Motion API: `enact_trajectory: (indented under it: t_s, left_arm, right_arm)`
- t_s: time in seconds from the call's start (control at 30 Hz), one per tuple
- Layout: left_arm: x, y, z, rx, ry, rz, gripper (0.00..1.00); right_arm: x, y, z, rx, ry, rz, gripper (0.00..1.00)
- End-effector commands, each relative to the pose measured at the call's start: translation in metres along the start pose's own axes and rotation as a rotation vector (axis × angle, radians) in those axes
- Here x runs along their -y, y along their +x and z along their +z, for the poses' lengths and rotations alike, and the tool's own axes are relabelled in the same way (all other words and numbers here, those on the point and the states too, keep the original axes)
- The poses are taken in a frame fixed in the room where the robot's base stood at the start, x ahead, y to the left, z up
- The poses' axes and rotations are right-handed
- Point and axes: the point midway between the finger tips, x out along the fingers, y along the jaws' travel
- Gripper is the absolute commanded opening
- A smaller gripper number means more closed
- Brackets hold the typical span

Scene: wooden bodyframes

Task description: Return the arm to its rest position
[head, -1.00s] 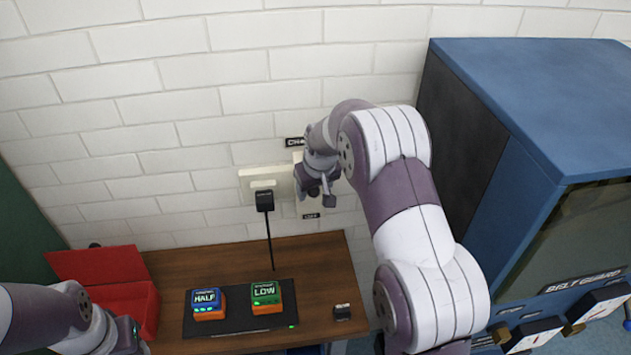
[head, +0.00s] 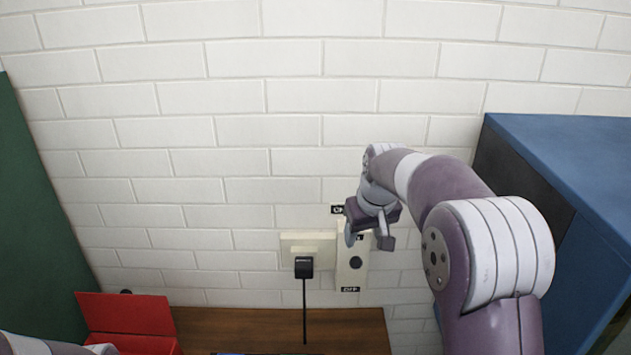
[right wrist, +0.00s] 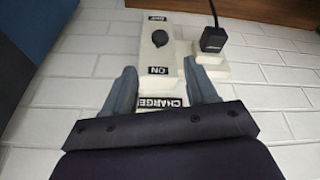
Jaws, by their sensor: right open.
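My right arm reaches in from the right in the head view. Its gripper (head: 368,240) is open and empty in front of the wall, by the upper part of a cream switch box (head: 353,280). In the right wrist view, the open fingers (right wrist: 160,72) stand either side of the box's ON and CHARGE labels, with nothing between them. The box's dark round knob (right wrist: 156,40) lies beyond the fingertips, apart from them. Part of my left arm (head: 40,345) shows at the bottom left; its gripper is out of view.
A black plug (head: 304,267) sits in the wall socket (head: 293,246), its cable hanging to the wooden bench (head: 240,325). A red box (head: 125,315) stands at the left of the bench. A blue cabinet (head: 575,150) stands close to my right arm. The wall above is clear.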

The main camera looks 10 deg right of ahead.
Motion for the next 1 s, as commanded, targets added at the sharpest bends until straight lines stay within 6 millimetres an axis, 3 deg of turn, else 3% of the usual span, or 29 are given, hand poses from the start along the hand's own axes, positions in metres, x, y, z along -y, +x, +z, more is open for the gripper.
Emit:
enact_trajectory:
  t_s: [0.07, 0.17, 0.27, 0.3, 0.4, 0.53, 0.6, 1.0]
  left_arm:
    - [0.000, 0.000, 0.000, 0.000, 0.000, 0.000, 0.43]
    - [0.000, 0.003, 0.000, 0.000, 0.000, 0.000, 0.43]
    - [0.000, 0.021, 0.003, 0.000, 0.000, 0.000, 0.43]
    - [0.000, 0.029, 0.004, 0.000, 0.000, 0.000, 0.43]
    - [0.000, 0.047, 0.006, 0.001, 0.000, 0.000, 0.43]
    - [0.000, 0.062, 0.008, 0.001, 0.000, 0.000, 0.43]
    - [0.000, 0.072, 0.009, 0.000, 0.000, 0.000, 0.43]
    - [0.000, 0.068, 0.008, 0.000, 0.000, 0.000, 0.43]
  right_arm:
    - [-0.001, 0.005, -0.002, -0.024, 0.025, 0.005, 0.57]
    - [0.006, 0.031, 0.034, 0.014, 0.068, 0.001, 0.57]
    - [0.027, 0.065, 0.101, 0.072, 0.090, -0.009, 0.57]
    - [0.036, 0.077, 0.132, 0.098, 0.093, -0.014, 0.57]
    - [0.057, 0.096, 0.205, 0.159, 0.085, -0.024, 0.57]
    - [0.073, 0.106, 0.269, 0.221, 0.052, -0.035, 0.57]
    - [0.079, 0.110, 0.283, 0.229, 0.031, -0.039, 0.57]
    - [0.081, 0.105, 0.278, 0.220, 0.021, -0.042, 0.57]
